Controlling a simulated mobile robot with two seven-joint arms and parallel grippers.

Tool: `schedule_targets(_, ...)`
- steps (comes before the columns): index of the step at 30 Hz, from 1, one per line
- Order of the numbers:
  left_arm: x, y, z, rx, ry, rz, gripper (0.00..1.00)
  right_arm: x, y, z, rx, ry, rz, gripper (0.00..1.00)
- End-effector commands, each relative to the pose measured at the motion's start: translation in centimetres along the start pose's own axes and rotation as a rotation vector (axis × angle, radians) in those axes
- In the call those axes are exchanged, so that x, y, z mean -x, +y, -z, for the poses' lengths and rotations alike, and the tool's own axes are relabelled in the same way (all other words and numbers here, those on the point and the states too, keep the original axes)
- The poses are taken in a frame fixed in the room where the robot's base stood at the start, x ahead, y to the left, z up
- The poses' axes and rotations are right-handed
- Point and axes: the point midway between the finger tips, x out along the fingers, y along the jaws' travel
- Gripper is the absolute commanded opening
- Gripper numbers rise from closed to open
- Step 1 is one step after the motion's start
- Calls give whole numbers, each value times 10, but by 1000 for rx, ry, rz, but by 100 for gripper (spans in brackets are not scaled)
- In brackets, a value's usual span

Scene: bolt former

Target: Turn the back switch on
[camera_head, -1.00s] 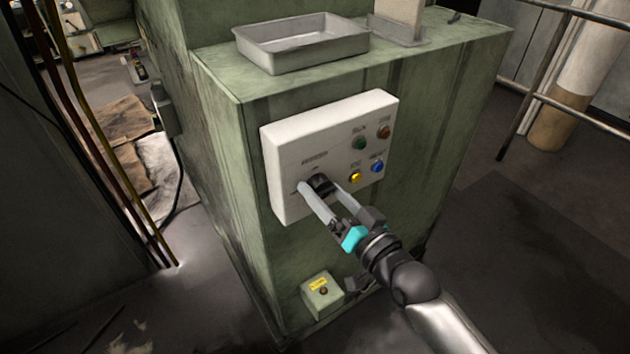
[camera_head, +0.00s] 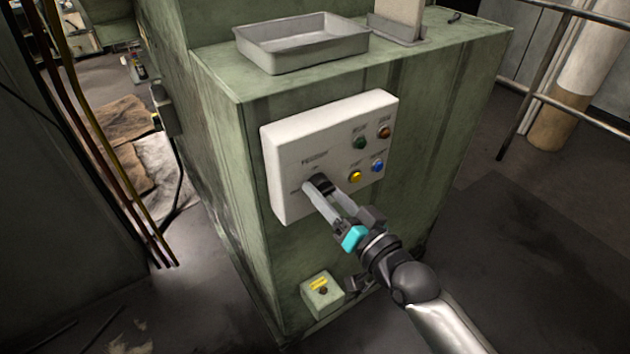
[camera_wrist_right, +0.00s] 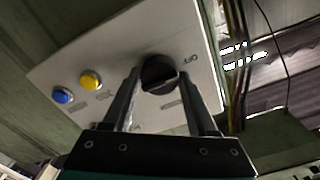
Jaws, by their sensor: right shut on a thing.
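The switch is a round black knob (camera_head: 322,182) on the lower left of a white control panel (camera_head: 290,150) on the front of the green machine. My right gripper (camera_head: 315,186) is at the panel, with its fingers shut on the knob. In the right wrist view the knob (camera_wrist_right: 158,74) sits between the two dark fingertips, with its grip ridge lying roughly across the picture. The fingers hide part of the knob in the head view. My left gripper is not in view.
The panel also has a green button (camera_head: 360,143), a red one (camera_head: 384,132), a yellow one (camera_head: 355,176) and a blue one (camera_head: 377,167), right of the knob. A metal tray (camera_head: 302,58) stands on the machine. A small box (camera_head: 322,296) with a yellow label is below.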

Motion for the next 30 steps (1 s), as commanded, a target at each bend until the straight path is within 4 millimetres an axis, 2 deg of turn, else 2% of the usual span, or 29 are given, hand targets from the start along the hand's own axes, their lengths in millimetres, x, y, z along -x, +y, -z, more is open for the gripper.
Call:
schedule_targets(4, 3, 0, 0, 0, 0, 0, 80, 0, 0, 1, -57, -1, 0, 0)
schedule_targets(9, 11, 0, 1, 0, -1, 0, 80, 0, -1, 1, -340, 0, -1, 0)
schedule_targets(16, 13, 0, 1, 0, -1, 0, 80, 0, 0, 0, -556, 0, 0, 0)
schedule_targets(22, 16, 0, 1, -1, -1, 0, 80, 0, 0, 0, -880, 1, 0, 0)
schedule_targets(25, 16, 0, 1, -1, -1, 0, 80, 0, 0, 0, -958, 1, 0, 0)
schedule_targets(30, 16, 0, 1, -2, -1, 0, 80, 0, 0, 0, -965, 1, 0, 0)
